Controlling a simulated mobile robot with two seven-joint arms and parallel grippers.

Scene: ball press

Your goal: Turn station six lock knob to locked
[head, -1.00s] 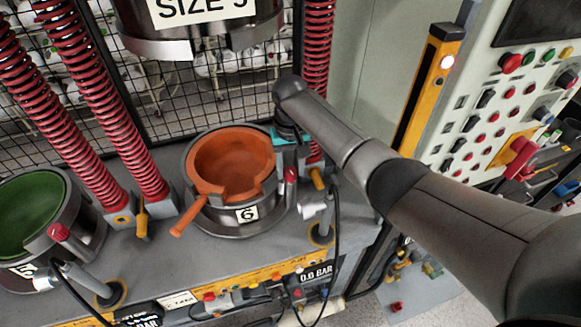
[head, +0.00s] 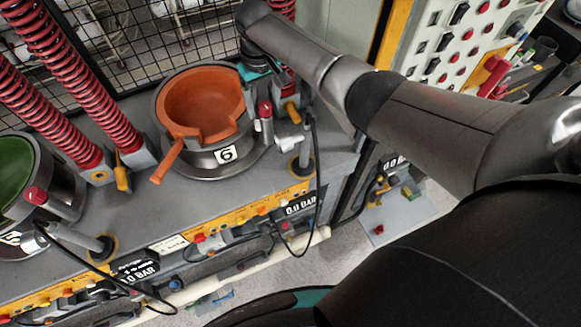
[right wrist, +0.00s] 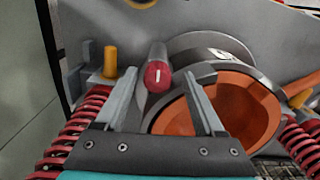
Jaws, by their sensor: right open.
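Station six is a round metal pot (head: 230,168) with an orange liner (head: 205,95) and a "6" label. A red-capped knob (head: 265,108) stands at its right side. In the right wrist view the knob's red face (right wrist: 158,76) shows a short, nearly upright white mark. My right gripper (head: 262,82) is just behind the knob in the head view, its fingers mostly hidden. In the right wrist view its open fingers (right wrist: 159,90) stand on either side of the knob, with gaps; contact is not visible. My left gripper is not in view.
A yellow-orange peg (right wrist: 110,62) stands beside the knob. A green-lined pot (head: 15,175) is at the left. A black cable (head: 318,165) hangs at the bench's right end. A button panel (head: 455,45) is at upper right.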

